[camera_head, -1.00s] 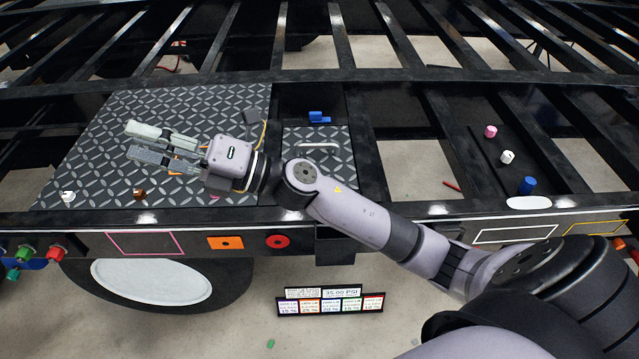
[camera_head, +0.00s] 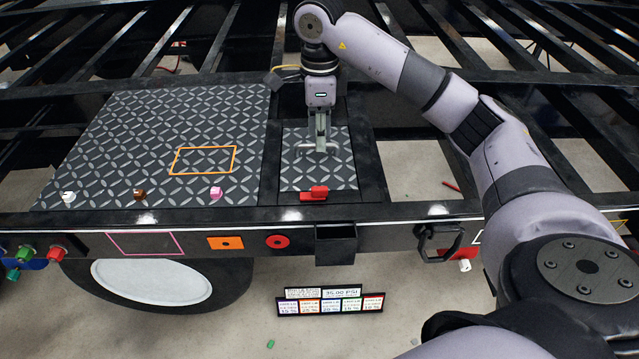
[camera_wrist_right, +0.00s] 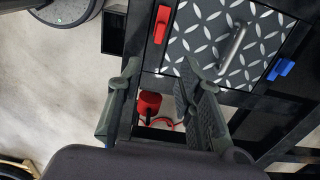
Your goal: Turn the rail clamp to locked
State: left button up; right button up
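Which part is the rail clamp, I cannot tell for sure. A red latch-like piece (camera_head: 314,194) lies at the front edge of a small diamond-plate panel (camera_head: 290,178) with a metal handle; it also shows in the right wrist view (camera_wrist_right: 161,24). A blue latch-like piece (camera_wrist_right: 281,69) is at the panel's opposite edge and is hidden in the head view. My right gripper (camera_head: 320,146) points down over the panel, at its handle in the picture. In the wrist view its fingers (camera_wrist_right: 160,66) are apart with nothing held. My left gripper is not in view.
A large diamond-plate deck (camera_head: 110,140) with an orange outline lies left. A black D-shaped handle (camera_head: 438,243) is on the front rail, a small black box (camera_head: 335,245) left of it. My arm covers the right side. Below are a wheel (camera_head: 150,280) and label screens (camera_head: 330,302).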

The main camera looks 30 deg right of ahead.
aim_at(320, 188)
notch_tip(320, 188, down, 16)
jog(key=p, duration=0.3)
jog(key=shift+r, duration=0.1)
jog(key=shift+c, duration=0.5)
grip_shut()
